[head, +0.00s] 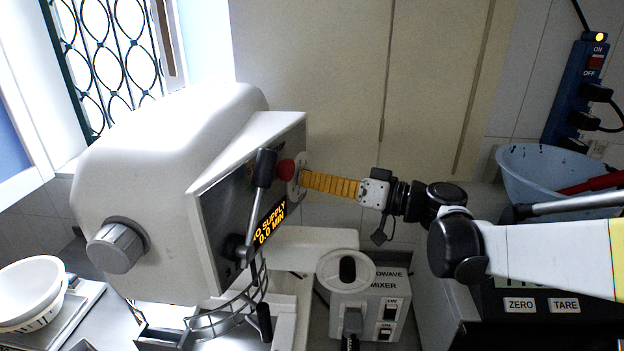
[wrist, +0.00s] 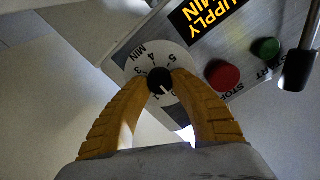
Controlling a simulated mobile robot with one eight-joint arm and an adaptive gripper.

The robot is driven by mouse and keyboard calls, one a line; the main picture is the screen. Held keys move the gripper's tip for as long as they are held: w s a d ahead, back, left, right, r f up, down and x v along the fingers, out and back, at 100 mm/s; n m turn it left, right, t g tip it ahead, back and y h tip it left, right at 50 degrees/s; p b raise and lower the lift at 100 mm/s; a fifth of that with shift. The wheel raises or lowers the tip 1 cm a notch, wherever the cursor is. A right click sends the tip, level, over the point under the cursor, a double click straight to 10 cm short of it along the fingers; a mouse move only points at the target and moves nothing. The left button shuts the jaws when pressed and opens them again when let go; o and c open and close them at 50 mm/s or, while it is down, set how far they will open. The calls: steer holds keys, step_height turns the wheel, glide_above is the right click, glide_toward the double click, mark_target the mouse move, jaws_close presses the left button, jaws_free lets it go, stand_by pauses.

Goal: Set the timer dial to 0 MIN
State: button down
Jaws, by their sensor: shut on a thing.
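The timer dial is a round white scale (wrist: 143,58) with a small black knob (wrist: 160,79) at its centre in the wrist view. A white pointer mark on the knob points down and slightly right. My gripper (head: 303,181) has its two yellow ribbed fingers shut on the knob from both sides. In the head view the dial plate (head: 294,187) is seen edge-on at the mixer's front panel. The orange display (head: 269,224) reads 0.0 MIN.
A red stop button (wrist: 222,74) and a green button (wrist: 265,48) sit beside the dial. The white mixer (head: 170,170) has a black-knobbed lever (head: 262,170) close to my fingers. A mixer switch box (head: 372,300) and a blue bowl (head: 540,172) are nearby.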

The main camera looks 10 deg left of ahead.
steer(key=shift+r, duration=0.15)
steer(key=c, duration=1)
jaws_free()
steer(key=shift+c, duration=0.2)
steer(key=v, duration=1.2)
